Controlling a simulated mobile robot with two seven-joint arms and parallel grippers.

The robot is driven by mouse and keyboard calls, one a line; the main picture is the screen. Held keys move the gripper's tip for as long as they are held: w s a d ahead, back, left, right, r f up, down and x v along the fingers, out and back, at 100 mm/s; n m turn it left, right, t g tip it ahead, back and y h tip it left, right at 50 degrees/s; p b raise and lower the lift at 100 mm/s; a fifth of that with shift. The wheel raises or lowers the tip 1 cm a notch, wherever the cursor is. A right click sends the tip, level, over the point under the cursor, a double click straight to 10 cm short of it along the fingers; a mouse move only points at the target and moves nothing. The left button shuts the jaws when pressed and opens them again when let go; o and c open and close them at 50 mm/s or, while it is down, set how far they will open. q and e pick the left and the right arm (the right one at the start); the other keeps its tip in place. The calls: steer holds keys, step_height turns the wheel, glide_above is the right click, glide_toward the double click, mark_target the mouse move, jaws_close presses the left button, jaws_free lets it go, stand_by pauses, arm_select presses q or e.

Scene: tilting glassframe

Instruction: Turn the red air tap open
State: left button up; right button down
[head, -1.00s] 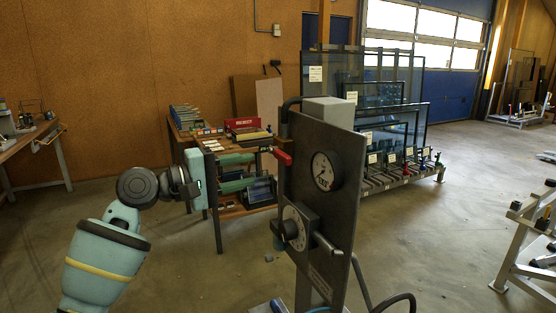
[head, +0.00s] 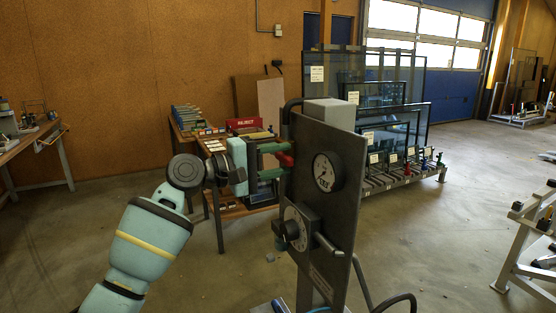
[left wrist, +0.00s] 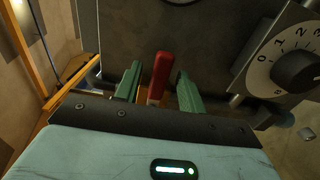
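The red air tap (head: 285,160) sticks out from the left side of a dark upright panel (head: 322,205). In the left wrist view its red lever (left wrist: 158,75) stands between my two green fingers. My left gripper (head: 284,158) is at the tap, one finger above and one below it in the head view. In the left wrist view the left gripper (left wrist: 159,70) is open, with a gap between the lever and each finger. The tap's mounting is partly hidden by the lever and fingers. My right gripper is not in view.
The panel carries a round gauge (head: 326,171) and, below the tap, a dial with a black knob (head: 292,229), close to my left gripper. A bench (head: 214,207) with a red reject sign stands behind. Glass frames (head: 395,130) stand in a rack further back.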

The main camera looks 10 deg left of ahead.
arm_select(q)
jaws_close()
stand_by(0.3)
steer(key=shift+w, duration=0.1)
